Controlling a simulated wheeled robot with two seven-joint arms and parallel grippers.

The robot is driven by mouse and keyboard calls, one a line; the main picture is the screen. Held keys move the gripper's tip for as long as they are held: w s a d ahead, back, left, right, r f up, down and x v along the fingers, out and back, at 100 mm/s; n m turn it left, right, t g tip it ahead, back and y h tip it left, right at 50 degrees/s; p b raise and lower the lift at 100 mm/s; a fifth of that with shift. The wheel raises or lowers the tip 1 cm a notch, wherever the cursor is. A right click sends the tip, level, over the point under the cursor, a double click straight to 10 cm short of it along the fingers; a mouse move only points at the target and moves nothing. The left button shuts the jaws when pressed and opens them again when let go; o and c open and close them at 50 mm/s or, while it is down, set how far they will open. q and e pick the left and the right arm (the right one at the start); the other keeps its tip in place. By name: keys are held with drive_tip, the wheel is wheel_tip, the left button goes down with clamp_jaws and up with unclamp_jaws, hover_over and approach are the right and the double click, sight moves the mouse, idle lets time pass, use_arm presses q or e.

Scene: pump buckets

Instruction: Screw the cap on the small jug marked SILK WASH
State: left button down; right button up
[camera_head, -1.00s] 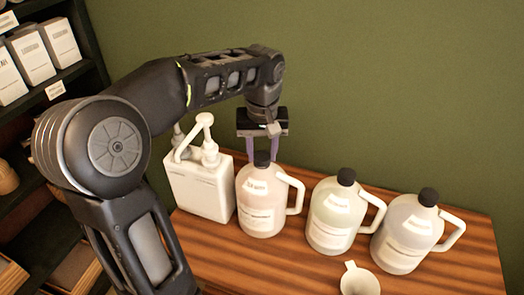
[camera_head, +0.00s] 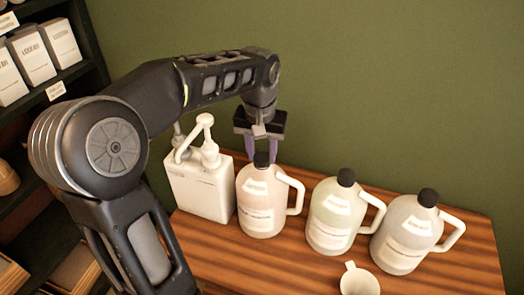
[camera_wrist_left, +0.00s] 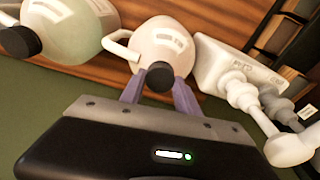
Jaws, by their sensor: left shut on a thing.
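A jug with pinkish contents (camera_head: 262,215) stands upright on the wooden table, its handle to the right. Its lettering is too small to read surely. A black cap (camera_head: 261,159) sits at its neck; I cannot tell how tightly it is seated. My left gripper (camera_head: 262,153) points down from above, its purple fingers shut on this cap. In the left wrist view the fingers (camera_wrist_left: 160,82) are on either side of the black cap (camera_wrist_left: 160,76), above the jug's shoulder (camera_wrist_left: 163,45). My right gripper is not in view.
A white container with pumps (camera_head: 200,190) stands close on the left. A greenish jug (camera_head: 331,222) and a greyish jug (camera_head: 405,240), both black-capped, stand to the right. A white funnel (camera_head: 360,282) is at the front. Shelves (camera_head: 75,85) are at far left; a green wall is behind.

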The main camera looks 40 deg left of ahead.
use_arm(q)
drive_tip(key=m+p, duration=0.1)
drive_tip(key=m, duration=0.5)
drive_tip(key=shift+h, duration=0.4)
drive_tip(key=m, duration=0.5)
drive_tip(key=shift+m+h+p, duration=0.3)
drive_tip(key=shift+m, duration=0.1)
drive_tip(key=shift+d, duration=0.1)
drive_tip(key=c, duration=0.9)
unclamp_jaws()
drive_tip(key=n, duration=0.3)
drive_tip(key=shift+n, duration=0.3)
drive_tip(key=n+y, duration=0.1)
drive_tip(key=n, duration=0.3)
drive_tip(key=shift+n+b, duration=0.3)
drive_tip(key=shift+b, duration=0.05)
drive_tip(key=n, duration=0.6)
drive_tip(key=shift+n+y, duration=0.4)
